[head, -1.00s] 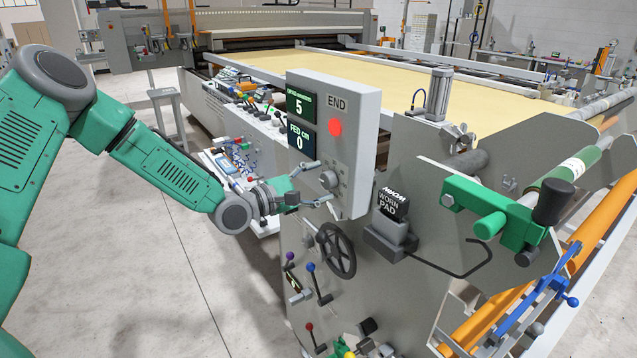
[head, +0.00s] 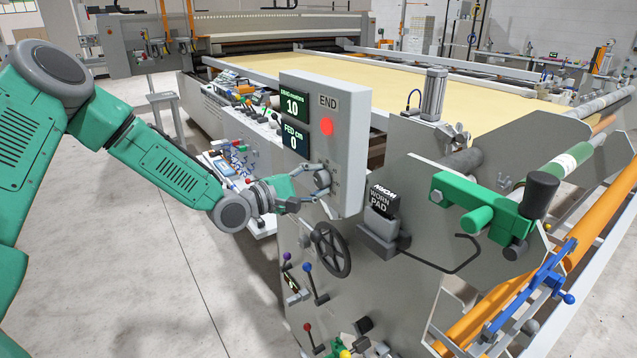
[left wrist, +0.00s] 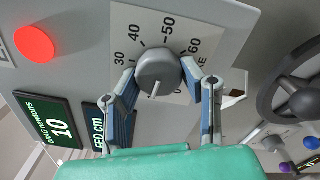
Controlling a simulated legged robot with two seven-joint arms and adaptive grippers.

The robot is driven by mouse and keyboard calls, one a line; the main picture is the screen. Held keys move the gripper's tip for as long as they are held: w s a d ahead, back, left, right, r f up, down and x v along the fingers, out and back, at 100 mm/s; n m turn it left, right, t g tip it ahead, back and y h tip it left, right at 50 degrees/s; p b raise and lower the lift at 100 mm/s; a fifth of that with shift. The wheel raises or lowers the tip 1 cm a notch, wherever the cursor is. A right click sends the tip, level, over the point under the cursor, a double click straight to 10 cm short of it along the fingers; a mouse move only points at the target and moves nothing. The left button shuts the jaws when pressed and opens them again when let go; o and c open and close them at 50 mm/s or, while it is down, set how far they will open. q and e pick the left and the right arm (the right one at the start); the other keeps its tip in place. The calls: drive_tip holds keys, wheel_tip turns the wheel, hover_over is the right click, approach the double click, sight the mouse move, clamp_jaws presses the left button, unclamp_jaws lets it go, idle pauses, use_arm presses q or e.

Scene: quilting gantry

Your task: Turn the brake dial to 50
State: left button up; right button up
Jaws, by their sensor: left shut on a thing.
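The brake dial is a round grey knob (left wrist: 157,68) on a white scale plate (left wrist: 122,22); 30, 40, 50 and 60 can be read around it. A pale pointer mark on it faces the lower side in the left wrist view, away from 50. In the head view the dial (head: 323,180) sits low on the grey control box (head: 352,120). My left gripper (head: 316,184) is shut on the dial, a finger on either side, as the left wrist view also shows (left wrist: 160,78). The drag display (head: 293,105) reads 10. My right gripper is out of view.
A red button (head: 327,127) and a FED CM display (head: 296,138) reading 0 are above the dial. A black handwheel (head: 331,250) and several coloured levers lie below. A WORN PAD block (head: 380,215) stands to the right. Open floor lies left.

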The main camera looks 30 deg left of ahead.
use_arm(q)
drive_tip(key=m, duration=0.4)
drive_tip(key=shift+a+f+m+b, duration=0.1)
drive_tip(key=shift+f+m+b, duration=0.2)
drive_tip(key=shift+b, duration=0.1)
drive_tip(key=m, duration=0.5)
drive_tip(key=shift+s+r+b, duration=0.1)
drive_tip(key=shift+b, duration=0.3)
drive_tip(key=m, duration=0.5)
drive_tip(key=shift+b, duration=0.4)
drive_tip(key=m, duration=0.2)
drive_tip(key=m+b, duration=0.1)
drive_tip(key=m, duration=0.1)
drive_tip(key=shift+s+d+m, duration=0.1)
drive_tip(key=shift+d+m, duration=0.1)
drive_tip(key=shift+m, duration=0.1)
drive_tip(key=m+b, duration=0.1)
drive_tip(key=m, duration=0.2)
drive_tip(key=shift+m+b, duration=0.3)
drive_tip(key=shift+b, duration=0.1)
drive_tip(key=m+b, duration=0.2)
drive_tip(key=m, duration=0.1)
drive_tip(key=shift+d+m, duration=0.1)
drive_tip(key=shift+m, duration=0.2)
drive_tip(key=m+b, duration=0.3)
drive_tip(key=m, duration=0.1)
drive_tip(key=shift+d+m+b, duration=0.1)
drive_tip(key=shift+m+b, duration=1.25)
drive_tip(key=shift+m, duration=0.75)
